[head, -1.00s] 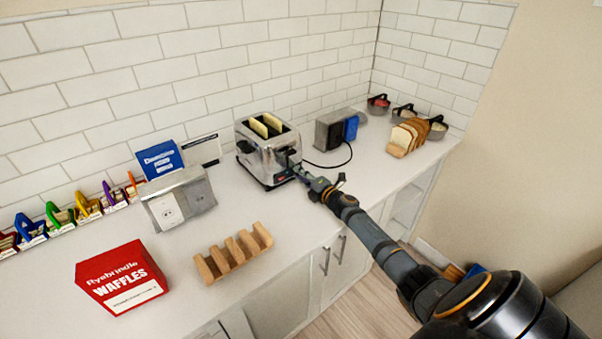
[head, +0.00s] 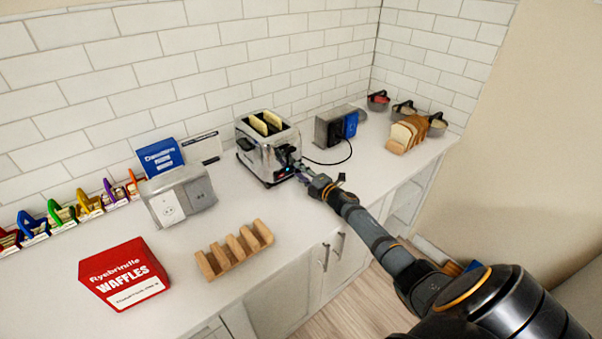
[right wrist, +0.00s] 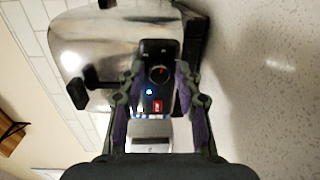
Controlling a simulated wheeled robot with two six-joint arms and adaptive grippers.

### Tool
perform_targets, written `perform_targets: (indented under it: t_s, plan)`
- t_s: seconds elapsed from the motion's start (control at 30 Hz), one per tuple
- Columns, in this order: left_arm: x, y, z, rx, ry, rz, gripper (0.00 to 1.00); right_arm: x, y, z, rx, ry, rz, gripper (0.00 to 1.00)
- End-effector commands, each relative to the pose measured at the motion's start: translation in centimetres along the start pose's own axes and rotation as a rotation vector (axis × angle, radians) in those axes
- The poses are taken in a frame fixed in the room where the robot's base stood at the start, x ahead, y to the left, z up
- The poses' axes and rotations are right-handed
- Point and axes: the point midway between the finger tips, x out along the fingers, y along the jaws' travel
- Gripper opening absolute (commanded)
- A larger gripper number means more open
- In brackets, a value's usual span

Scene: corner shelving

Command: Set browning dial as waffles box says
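The chrome toaster (head: 257,160) stands on the counter with two pale slices (head: 266,123) in its slots. In the right wrist view its black control panel carries a round dial (right wrist: 159,74) with a red mark, a lit blue light and a red label. My right gripper (head: 299,168) is at the toaster's front. In the right wrist view its fingers (right wrist: 160,78) are apart, one on each side of the panel; I cannot tell if they touch it. The red waffles box (head: 123,273) reads "Ryebrindle WAFFLES"; its white label's small text is unreadable. My left gripper is out of view.
A wooden rack (head: 234,250) and a grey socket block (head: 180,197) stand on the counter left of the toaster. A blue box (head: 160,158) is behind. A socket unit with a cord (head: 336,128) and sliced bread (head: 407,134) are to the right.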

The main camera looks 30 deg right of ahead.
Motion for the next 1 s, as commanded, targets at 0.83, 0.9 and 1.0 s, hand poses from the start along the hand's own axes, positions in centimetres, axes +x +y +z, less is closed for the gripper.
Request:
perform_targets:
  t_s: [0.83,0.9,1.0]
  plan:
    - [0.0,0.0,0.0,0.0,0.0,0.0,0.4,-8.1,-0.1,0.0,-0.003,0.003,-0.002,0.46]
    - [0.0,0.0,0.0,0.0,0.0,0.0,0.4,-9.0,-0.1,0.0,-0.004,0.003,-0.002,0.46]
    - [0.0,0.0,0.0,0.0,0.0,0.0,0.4,-10.1,-0.1,0.0,-0.003,0.003,-0.003,0.46]
